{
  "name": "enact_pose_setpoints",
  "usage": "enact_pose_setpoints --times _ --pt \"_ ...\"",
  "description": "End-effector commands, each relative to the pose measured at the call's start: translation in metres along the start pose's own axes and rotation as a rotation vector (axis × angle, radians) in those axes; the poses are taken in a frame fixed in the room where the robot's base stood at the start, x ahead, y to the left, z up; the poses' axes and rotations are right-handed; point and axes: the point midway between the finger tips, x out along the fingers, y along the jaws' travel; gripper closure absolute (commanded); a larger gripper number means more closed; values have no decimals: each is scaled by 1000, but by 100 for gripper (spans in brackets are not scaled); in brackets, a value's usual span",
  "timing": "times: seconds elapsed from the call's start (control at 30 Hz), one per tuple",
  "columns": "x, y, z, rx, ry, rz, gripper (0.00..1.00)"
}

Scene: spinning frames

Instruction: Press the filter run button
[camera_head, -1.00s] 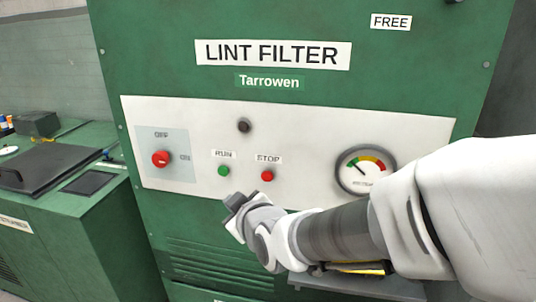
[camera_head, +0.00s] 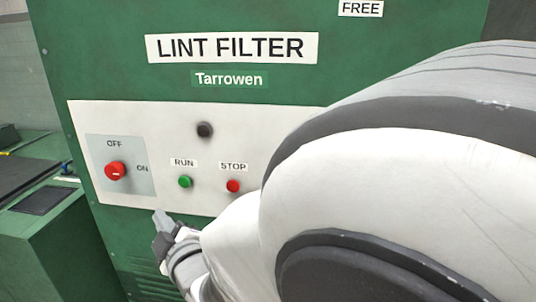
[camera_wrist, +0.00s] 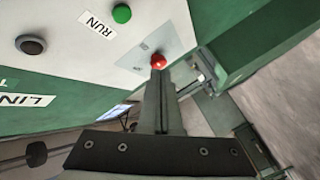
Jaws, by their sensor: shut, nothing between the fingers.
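The green RUN button (camera_head: 185,181) is on the white panel of the green lint filter cabinet (camera_head: 232,108), under its RUN label. It also shows at the top of the wrist view (camera_wrist: 122,13). My gripper (camera_head: 160,218) is shut and empty, below and left of the RUN button near the panel's lower edge, apart from the button. In the wrist view the closed fingers (camera_wrist: 157,78) point toward the red OFF/ON knob (camera_wrist: 158,61), and their tips overlap it in the picture. Whether they touch it cannot be told.
The red STOP button (camera_head: 233,186) sits right of RUN. A dark round lamp or button (camera_head: 205,130) is above them. The red OFF/ON knob (camera_head: 115,171) is at the panel's left. My arm hides the panel's right part. A lower green unit (camera_head: 45,235) stands at left.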

Motion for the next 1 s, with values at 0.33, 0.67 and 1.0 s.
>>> enact_pose_setpoints --times 0.33,0.67,1.0 --pt "17 13 14 1 -2 3 100" --pt "49 34 38 2 -1 2 100" --pt "61 44 46 1 -2 -1 100"
